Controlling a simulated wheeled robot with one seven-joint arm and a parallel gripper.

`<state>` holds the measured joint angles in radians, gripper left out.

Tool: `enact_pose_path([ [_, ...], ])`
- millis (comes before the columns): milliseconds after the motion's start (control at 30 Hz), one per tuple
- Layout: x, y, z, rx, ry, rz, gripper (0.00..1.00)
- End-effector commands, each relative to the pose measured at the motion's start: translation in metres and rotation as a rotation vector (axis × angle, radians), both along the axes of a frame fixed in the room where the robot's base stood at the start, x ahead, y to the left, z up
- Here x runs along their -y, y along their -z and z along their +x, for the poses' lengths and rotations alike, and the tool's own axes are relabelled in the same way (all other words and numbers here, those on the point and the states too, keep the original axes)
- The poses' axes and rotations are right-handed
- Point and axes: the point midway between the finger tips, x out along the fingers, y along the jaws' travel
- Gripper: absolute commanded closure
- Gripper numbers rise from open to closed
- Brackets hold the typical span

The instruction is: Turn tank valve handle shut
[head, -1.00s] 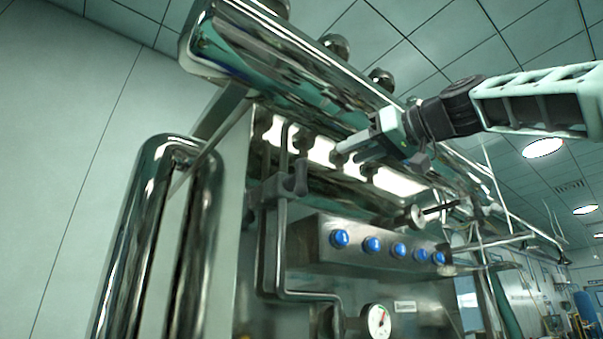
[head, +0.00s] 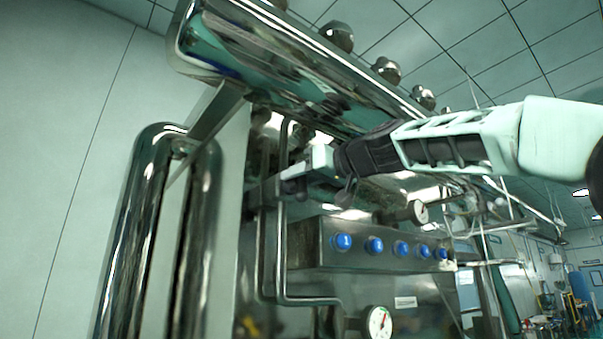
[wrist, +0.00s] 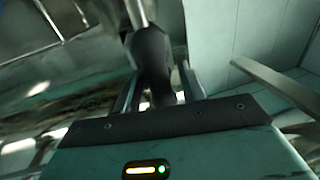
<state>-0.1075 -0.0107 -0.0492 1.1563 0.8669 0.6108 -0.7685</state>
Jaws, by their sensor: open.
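The dark valve handle (wrist: 152,62) shows in the wrist view, with a bright steel stem or pipe (wrist: 140,12) beyond it. My gripper (wrist: 158,80) is open, with one finger on each side of the handle. I cannot tell whether either finger touches it. In the head view my gripper (head: 290,180) is at the dark valve body (head: 262,193) on the thin vertical pipe. The gripper mostly hides the handle there.
A shiny horizontal tank (head: 300,70) runs just above my arm. Below are a panel with several blue buttons (head: 375,245) and a round gauge (head: 379,322). A thick bent steel pipe (head: 140,235) stands at the left.

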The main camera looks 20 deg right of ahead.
Motion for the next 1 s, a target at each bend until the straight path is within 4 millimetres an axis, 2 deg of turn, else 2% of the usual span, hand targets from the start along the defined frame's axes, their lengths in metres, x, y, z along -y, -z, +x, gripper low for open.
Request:
enact_pose_path([
  [167,0.0,0.0004,0.0,0.0,0.0,0.0,0.59],
  [267,0.0001,0.0004,0.0,0.0,0.0,0.0,0.84],
  [300,0.0,0.0003,-0.0001,0.0,0.0,0.0,0.95],
  [333,0.0001,0.0003,-0.0002,0.0,0.0,0.0,1.0],
  [667,0.0001,0.0008,-0.0002,0.01,0.001,-0.028,1.0],
  [1000,-0.0016,0.0021,-0.0007,0.075,0.001,-0.223,1.0],
])
